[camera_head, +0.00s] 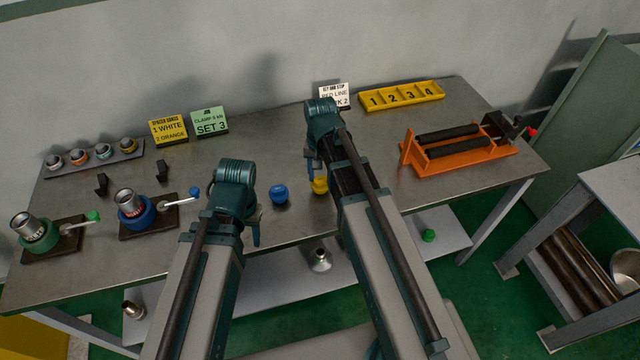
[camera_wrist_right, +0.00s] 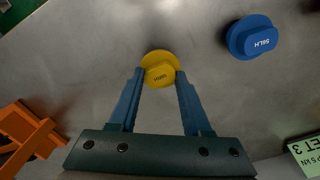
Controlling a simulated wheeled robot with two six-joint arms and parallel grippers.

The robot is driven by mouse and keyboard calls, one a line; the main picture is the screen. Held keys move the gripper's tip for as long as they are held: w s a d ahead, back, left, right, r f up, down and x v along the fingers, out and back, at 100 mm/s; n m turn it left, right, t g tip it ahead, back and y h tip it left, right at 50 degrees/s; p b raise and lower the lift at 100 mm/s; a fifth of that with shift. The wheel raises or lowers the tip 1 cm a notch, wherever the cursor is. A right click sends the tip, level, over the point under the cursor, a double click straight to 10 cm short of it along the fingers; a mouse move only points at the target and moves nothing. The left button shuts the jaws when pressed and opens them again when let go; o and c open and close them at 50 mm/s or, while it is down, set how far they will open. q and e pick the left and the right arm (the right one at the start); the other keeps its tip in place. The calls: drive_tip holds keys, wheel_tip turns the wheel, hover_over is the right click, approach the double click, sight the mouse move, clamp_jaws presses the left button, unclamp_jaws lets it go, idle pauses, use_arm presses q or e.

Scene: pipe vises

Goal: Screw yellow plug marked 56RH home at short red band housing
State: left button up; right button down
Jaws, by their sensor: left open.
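The yellow plug (camera_head: 320,186) stands on the bench near its front edge. In the right wrist view the yellow plug (camera_wrist_right: 160,70) has a dark mark on top, too small to read surely. My right gripper (camera_head: 314,176) is over it, its fingertips (camera_wrist_right: 160,74) on either side of the plug's top; whether they press on it I cannot tell. My left gripper (camera_head: 240,232) is open and empty near the front edge. Two upright metal housings stand at left, one in a blue vise (camera_head: 136,215), one in a green vise (camera_head: 38,238). Reddish marking shows on them; band lengths are unclear.
A blue plug (camera_head: 280,193), marked 56LH in the wrist view (camera_wrist_right: 251,38), stands left of the yellow one. Spacer rings (camera_head: 103,152) sit on a rack at back left. An orange roller stand (camera_head: 465,150) and yellow numbered tray (camera_head: 402,97) are at right.

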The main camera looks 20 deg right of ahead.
sight(320, 179)
drive_tip(key=shift+r+p, duration=2.55)
